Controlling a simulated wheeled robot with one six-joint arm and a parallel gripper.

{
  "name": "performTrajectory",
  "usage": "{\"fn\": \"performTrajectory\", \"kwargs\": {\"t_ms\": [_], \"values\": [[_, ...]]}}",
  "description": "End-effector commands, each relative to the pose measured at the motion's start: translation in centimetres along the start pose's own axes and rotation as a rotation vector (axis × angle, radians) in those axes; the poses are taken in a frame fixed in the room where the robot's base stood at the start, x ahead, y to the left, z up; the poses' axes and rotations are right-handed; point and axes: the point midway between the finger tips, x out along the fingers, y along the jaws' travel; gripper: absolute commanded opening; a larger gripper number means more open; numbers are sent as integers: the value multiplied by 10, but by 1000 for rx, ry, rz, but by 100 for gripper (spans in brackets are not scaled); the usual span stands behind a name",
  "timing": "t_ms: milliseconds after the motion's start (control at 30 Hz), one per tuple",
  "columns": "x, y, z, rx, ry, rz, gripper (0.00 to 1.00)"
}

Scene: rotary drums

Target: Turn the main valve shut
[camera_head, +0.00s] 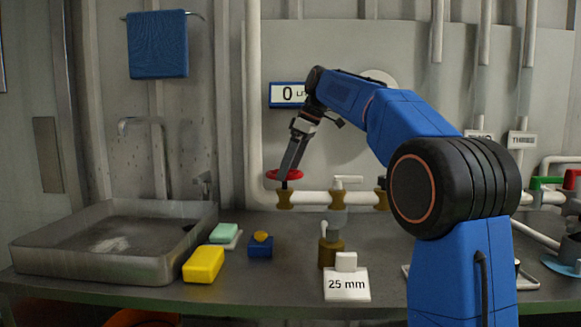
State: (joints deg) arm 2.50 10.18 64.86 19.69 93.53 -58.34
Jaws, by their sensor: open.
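A red handwheel (284,174) sits on a brass valve body (285,198) in the white pipe along the back wall; I take it to be the main valve, though no label on it shows. My gripper (285,175) reaches down to the wheel from above, its fingers overlapping the wheel's middle. The gripper is open; whether the fingers touch the wheel cannot be told. A white lever handle (346,181) sits on another fitting to the right on the same pipe.
A display reading 0 (287,95) is partly hidden by my arm. On the counter are a metal sink (95,266), yellow sponge (204,264), blue box (260,248), brass tap fitting (331,252) and "25 mm" card (347,284). Green (545,182) and red (572,179) handles stand far right.

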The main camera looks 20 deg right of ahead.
Motion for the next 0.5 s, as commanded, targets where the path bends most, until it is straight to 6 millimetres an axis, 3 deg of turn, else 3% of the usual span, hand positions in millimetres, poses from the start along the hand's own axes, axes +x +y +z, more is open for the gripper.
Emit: {"fn": "performTrajectory", "kwargs": {"t_ms": [100, 267, 500], "values": [[0, 0, 0, 0, 0, 0, 100], [0, 0, 0, 0, 0, 0, 66], [0, 0, 0, 11, 0, 4, 67]]}}
